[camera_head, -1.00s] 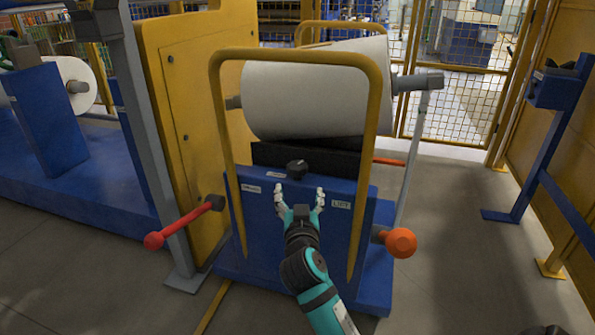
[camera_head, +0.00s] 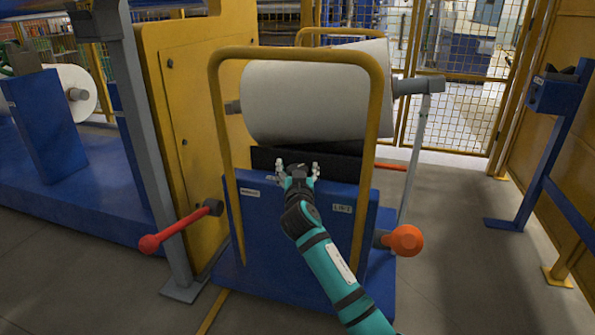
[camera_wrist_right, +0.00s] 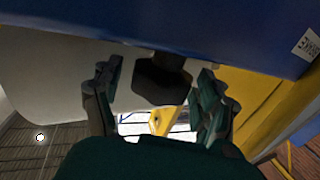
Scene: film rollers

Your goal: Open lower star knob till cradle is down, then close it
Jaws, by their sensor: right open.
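The black star knob (camera_wrist_right: 163,80) is on the top front of the blue lift stand (camera_head: 342,235), between two small labels; the right one reads like LIFT. In the head view my right gripper (camera_head: 295,175) is at the knob and mostly hides it. In the right wrist view the knob sits between the open fingers of my right gripper (camera_wrist_right: 160,100), with gaps on both sides. The black cradle (camera_head: 340,166) shows just above the stand, under a large white roll (camera_head: 310,100) that tilts up to the right. My left gripper is out of view.
A yellow tube frame (camera_head: 377,130) rises around the stand's front. A red-knobbed lever (camera_head: 150,244) sticks out at left and an orange knob (camera_head: 404,240) at right. A yellow panel (camera_head: 190,110) stands at left.

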